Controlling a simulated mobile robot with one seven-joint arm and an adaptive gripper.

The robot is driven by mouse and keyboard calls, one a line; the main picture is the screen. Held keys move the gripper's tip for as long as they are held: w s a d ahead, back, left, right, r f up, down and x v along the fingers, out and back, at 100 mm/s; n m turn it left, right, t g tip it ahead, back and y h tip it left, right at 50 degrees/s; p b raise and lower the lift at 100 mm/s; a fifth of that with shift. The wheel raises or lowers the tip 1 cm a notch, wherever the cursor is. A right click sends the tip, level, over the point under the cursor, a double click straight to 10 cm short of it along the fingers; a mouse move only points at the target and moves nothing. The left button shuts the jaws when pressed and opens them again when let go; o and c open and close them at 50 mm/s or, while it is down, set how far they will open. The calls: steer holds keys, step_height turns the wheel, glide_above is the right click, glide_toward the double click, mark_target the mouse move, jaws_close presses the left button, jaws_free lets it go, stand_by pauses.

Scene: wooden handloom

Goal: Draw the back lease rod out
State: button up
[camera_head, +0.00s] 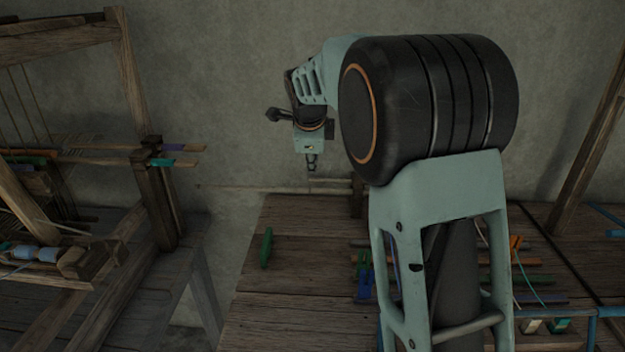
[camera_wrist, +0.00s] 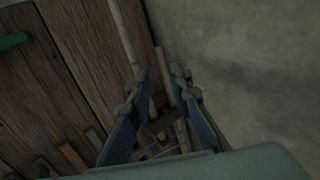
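The loom (camera_head: 127,110) stands at the left in the head view. I cannot tell for sure which is the back lease rod. My gripper (camera_head: 311,167) points down over the back edge of the table, well right of the rod ends and apart from them. In the wrist view, its two blue fingers (camera_wrist: 166,76) stand apart, with no object visibly gripped between them.
The wooden table (camera_head: 300,253) holds a green piece (camera_head: 266,247), a blue clamp-like piece (camera_head: 364,275) and several coloured sticks, partly hidden by my arm. A thin pale rod (camera_head: 235,188) runs along its back edge. The grey wall (camera_head: 230,80) is behind.

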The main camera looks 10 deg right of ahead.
mark_target(314, 179)
steer(key=b+x, duration=0.1)
steer(key=x, duration=0.8)
steer(key=shift+w, duration=0.1)
steer(key=shift+c, duration=0.4)
jaws_close()
